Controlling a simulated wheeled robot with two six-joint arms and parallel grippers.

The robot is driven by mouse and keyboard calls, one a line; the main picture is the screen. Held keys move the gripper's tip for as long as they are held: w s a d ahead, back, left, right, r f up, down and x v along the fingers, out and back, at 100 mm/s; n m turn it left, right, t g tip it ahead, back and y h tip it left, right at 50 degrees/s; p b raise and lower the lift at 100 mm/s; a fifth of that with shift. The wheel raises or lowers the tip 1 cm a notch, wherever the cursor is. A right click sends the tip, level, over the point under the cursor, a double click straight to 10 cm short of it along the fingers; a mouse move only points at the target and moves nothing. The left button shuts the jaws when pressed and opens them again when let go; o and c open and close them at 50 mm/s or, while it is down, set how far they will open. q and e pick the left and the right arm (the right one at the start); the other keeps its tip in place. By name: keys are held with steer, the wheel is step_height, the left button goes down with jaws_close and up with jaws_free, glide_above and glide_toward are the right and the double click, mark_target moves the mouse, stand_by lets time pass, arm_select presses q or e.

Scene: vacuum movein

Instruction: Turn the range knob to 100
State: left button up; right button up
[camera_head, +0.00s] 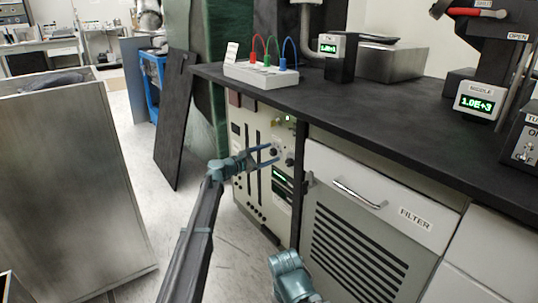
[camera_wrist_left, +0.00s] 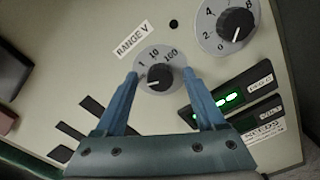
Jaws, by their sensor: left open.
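The range knob (camera_wrist_left: 159,79) is a small black knob on a round grey dial marked 1, 10 and 100, under a "RANGE V" label (camera_wrist_left: 133,38). Its white mark seems to point to the lower left, away from the 100. My left gripper (camera_wrist_left: 160,76) is open, with one blue finger on each side of the knob; I cannot tell whether they touch it. In the head view my left gripper (camera_head: 273,154) reaches the cream panel (camera_head: 240,165) under the bench. No fingers of my right gripper show.
A larger black knob (camera_wrist_left: 236,24) with a numbered dial sits close by at the upper right. Green displays (camera_wrist_left: 230,101) lie to the right of the gripper. The black bench top (camera_head: 390,125) overhangs the panel. A filter cabinet (camera_head: 375,190) stands to the right.

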arm_select(q)
jaws_close()
stand_by(0.4)
steer(key=shift+m, duration=0.3)
steer(key=m, duration=0.6)
steer(key=shift+f, duration=0.1)
steer(key=m, duration=0.6)
steer(key=shift+s+m, duration=0.1)
steer(key=shift+m, duration=0.3)
steer(key=m, duration=0.7)
steer(key=shift+f, duration=0.1)
steer(key=m, duration=0.6)
steer(key=shift+m, duration=0.4)
